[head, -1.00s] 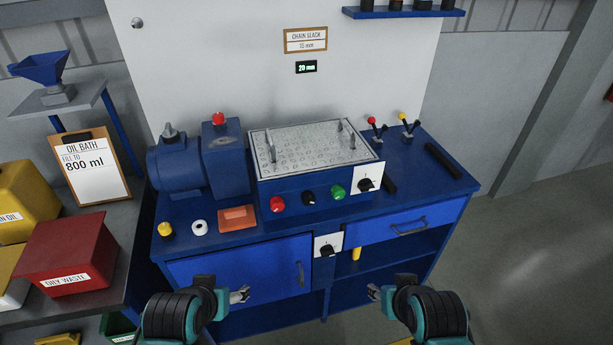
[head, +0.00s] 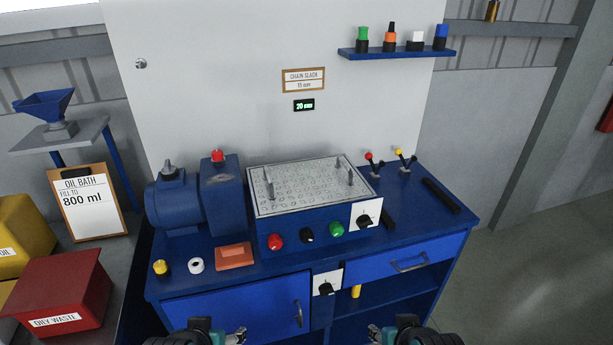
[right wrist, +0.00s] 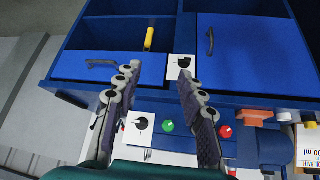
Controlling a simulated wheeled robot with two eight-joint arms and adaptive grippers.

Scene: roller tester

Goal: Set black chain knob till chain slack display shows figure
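Two black knobs on white plates are in view. One knob (head: 364,220) is on the right of the tester's front, the other (head: 325,288) on the bench front; I cannot tell which is the chain knob. The right wrist view shows the tester knob (right wrist: 141,124) and the bench-front knob (right wrist: 184,62). The display (head: 304,105) reads 20 mm, below the chain slack card (head: 303,80), whose figure looks like 15 mm. My left gripper (head: 238,336) and right gripper (head: 376,335) are low in front of the bench, apart from both knobs. The right gripper (right wrist: 158,72) is open and empty; the left looks open.
Red (head: 276,241), black (head: 307,235) and green (head: 336,229) buttons line the tester front. Two levers (head: 374,163) (head: 405,160) stand behind on the right. A drawer handle (head: 410,264) and yellow cylinder (head: 355,291) are near the bench-front knob. Floor at right is clear.

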